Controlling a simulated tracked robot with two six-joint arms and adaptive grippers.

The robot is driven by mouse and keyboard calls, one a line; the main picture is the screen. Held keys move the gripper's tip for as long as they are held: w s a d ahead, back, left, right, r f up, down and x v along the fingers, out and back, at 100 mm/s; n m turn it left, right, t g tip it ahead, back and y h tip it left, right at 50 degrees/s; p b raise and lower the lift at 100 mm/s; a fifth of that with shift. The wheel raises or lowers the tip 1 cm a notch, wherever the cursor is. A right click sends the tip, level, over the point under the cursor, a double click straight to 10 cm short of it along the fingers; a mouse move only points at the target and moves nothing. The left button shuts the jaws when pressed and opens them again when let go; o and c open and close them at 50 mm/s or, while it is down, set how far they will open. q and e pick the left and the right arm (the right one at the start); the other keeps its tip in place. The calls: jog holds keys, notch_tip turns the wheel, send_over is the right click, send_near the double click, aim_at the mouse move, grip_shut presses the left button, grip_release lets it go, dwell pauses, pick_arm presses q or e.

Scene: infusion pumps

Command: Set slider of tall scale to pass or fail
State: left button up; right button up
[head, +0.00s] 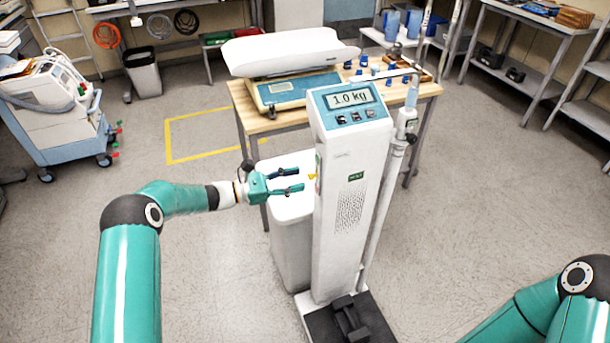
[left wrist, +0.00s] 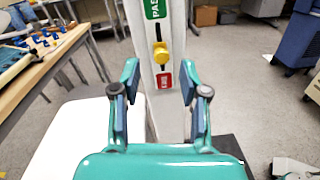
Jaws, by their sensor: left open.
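The tall scale (head: 345,200) is a white upright column with a display reading 1.0 kg. Its yellow slider knob (left wrist: 161,53) sits in a dark vertical slot on the column's side, between a green label (left wrist: 154,9) above and a red label (left wrist: 164,79) below, apart from both. In the head view the knob (head: 312,177) shows at the column's left edge. My left gripper (head: 301,179) is open beside the column, pointing at that side. In the left wrist view its fingers (left wrist: 160,92) stand apart with the knob ahead between them, not gripped. My right gripper is out of view.
A dark weight (head: 350,319) rests on the scale's base. A white bin-like box (head: 291,235) stands left of the column. Behind is a wooden table (head: 262,120) with a baby scale (head: 290,60). A blue-white cart (head: 60,110) stands far left. Floor at right is clear.

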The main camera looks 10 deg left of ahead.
aim_at(313, 176)
pick_arm(q)
jog(key=shift+x, duration=1.55)
jog(key=shift+a, duration=0.1)
grip_shut()
